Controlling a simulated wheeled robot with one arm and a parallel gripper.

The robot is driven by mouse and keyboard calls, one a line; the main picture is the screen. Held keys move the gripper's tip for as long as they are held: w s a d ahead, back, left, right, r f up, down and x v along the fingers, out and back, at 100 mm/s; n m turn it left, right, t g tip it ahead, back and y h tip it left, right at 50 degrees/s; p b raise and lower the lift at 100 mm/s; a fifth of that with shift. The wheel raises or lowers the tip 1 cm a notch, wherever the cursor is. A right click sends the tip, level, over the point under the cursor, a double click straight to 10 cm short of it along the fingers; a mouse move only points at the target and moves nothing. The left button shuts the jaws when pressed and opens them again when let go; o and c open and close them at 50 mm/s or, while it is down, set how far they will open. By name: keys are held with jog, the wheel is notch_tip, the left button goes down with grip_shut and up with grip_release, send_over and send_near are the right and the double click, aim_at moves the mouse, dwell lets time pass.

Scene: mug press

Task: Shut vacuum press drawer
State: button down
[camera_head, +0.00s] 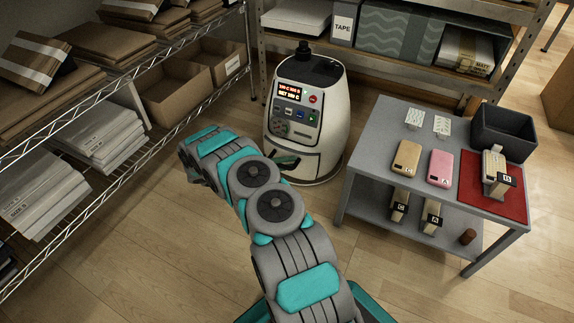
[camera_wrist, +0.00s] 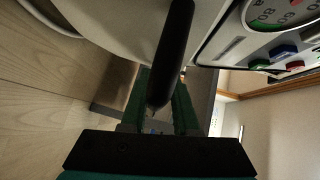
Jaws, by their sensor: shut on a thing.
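The vacuum press (camera_head: 306,110) is a white, rounded machine with a lit display and coloured buttons, standing on the floor in the head view. Its pale body (camera_wrist: 120,25) fills the top of the wrist view, with the dial and buttons at the upper right. A black bar-shaped drawer handle (camera_wrist: 177,35) runs down the middle of the wrist view. My gripper (camera_wrist: 163,88) has its green fingers on both sides of the handle and is shut on it. In the head view my arm hides most of the gripper and the drawer front. I cannot tell how far the drawer is out.
A grey table (camera_head: 388,126) stands right of the press, with phone cases, a dark bin (camera_head: 503,132) and a red mat (camera_head: 510,207) on it. A wire shelf (camera_head: 95,165) with boxes is at the left.

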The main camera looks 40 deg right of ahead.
jog(key=shift+w+d+f, duration=0.2)
jog(key=shift+d+f, duration=0.4)
jog(key=shift+d, duration=0.05)
jog(key=c, duration=1.2)
grip_release()
jog(key=shift+f, duration=0.1)
jog(key=o, duration=0.3)
jog(key=shift+r, duration=0.2)
jog(key=shift+o, duration=0.5)
jog(key=shift+d, duration=0.1)
jog(key=shift+s+r, duration=0.1)
jog(key=shift+r, duration=0.1)
jog(key=shift+s+d+r, duration=0.15)
jog(key=shift+s, duration=0.05)
jog(key=f+p+v, duration=0.1)
jog(key=v, duration=0.7)
jog(key=shift+w+a+r, duration=0.2)
jog(key=shift+w+r, duration=0.15)
jog(key=shift+w, duration=0.15)
